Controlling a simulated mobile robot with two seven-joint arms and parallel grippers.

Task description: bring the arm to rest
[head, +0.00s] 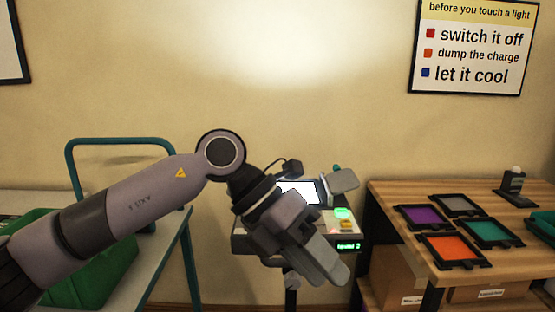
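My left arm (125,205) reaches in from the left across the trolley, with its elbow raised and its forearm angled down to the right. My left gripper (334,222) is in front of the lit device on a stand. Its two fingers are spread apart, one at upper right and one at lower right, and I see nothing held between them. The gripper hides much of the device (345,226), which shows a bright white panel, green lights and a small green readout. My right gripper is not in view.
A trolley (178,237) with a teal handle and a green bin (105,270) stands at left. At right, a wooden bench (400,187) carries several black-framed colour panels, including purple (425,216) and orange (453,248). Boxes sit below. A sign (470,48) hangs on the wall.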

